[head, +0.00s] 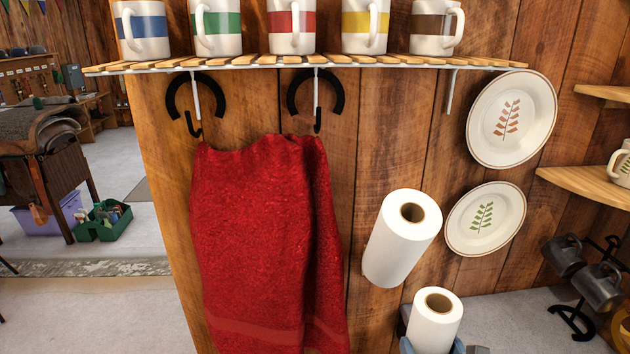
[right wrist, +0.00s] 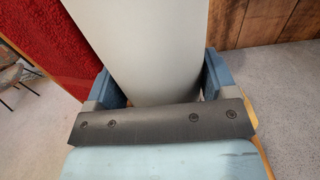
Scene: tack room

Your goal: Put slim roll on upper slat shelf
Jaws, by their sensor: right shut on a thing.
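The slim roll (head: 434,326) is a white paper roll with a brown core, upright at the bottom of the head view. My right gripper (head: 432,342) is shut on it, with a blue finger on either side; the roll also fills the space between the fingers in the right wrist view (right wrist: 140,45). Its lower end is hidden in the head view. The upper slat shelf (head: 225,64) runs along the top on white brackets, well above the held roll, and bears a row of striped mugs (head: 291,27). My left gripper is out of view.
A red towel (head: 262,240) hangs below black hooks (head: 316,95). Two plates (head: 511,120) are on the wall at right. The shelf's right end is bare.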

